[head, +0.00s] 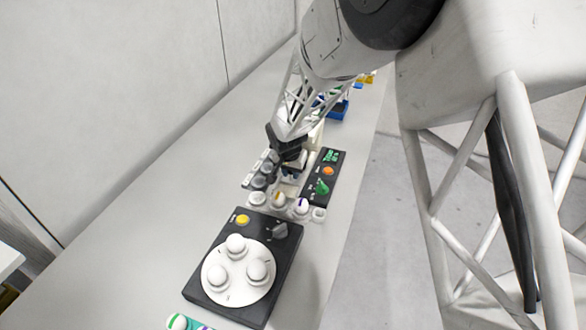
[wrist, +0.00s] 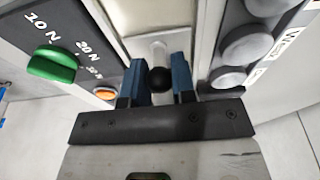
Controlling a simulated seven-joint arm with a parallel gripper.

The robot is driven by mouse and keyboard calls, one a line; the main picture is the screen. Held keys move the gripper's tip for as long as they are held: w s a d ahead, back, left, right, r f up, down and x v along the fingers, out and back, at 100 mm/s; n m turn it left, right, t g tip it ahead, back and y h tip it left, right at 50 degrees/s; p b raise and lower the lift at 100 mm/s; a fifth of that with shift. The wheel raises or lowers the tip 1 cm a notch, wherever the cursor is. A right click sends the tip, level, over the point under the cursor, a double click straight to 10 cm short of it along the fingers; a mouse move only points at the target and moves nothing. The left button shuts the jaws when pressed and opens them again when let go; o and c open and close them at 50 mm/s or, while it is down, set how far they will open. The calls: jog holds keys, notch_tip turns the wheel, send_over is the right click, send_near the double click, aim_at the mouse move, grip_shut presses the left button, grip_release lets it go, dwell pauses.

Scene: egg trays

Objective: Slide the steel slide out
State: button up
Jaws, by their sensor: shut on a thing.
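My gripper (head: 291,172) is low over the bench, between a dark panel on the right and a strip of grey round buttons on the left. In the wrist view, the blue fingers of my gripper (wrist: 161,74) stand on both sides of a round black knob (wrist: 159,82) and are shut on it. I take the knob and stem as the handle of the steel slide; the slide's plate cannot be told apart clearly. In the head view my gripper hides the knob.
The dark panel (head: 319,194) has a green knob (wrist: 53,62) and an orange button (wrist: 105,93). Grey buttons (wrist: 246,46) line the other side. Nearer stand a clear tray with eggs (head: 301,206) and a black unit (head: 199,285) with white eggs on a disc.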

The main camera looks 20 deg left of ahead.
jog(key=shift+s, duration=1.7)
jog(key=o, duration=0.7)
jog(key=shift+s, duration=0.1)
jog(key=shift+o, duration=0.2)
jog(key=shift+r, duration=0.1)
jog(key=shift+r, duration=2.9)
notch_tip(320, 180, up, 8)
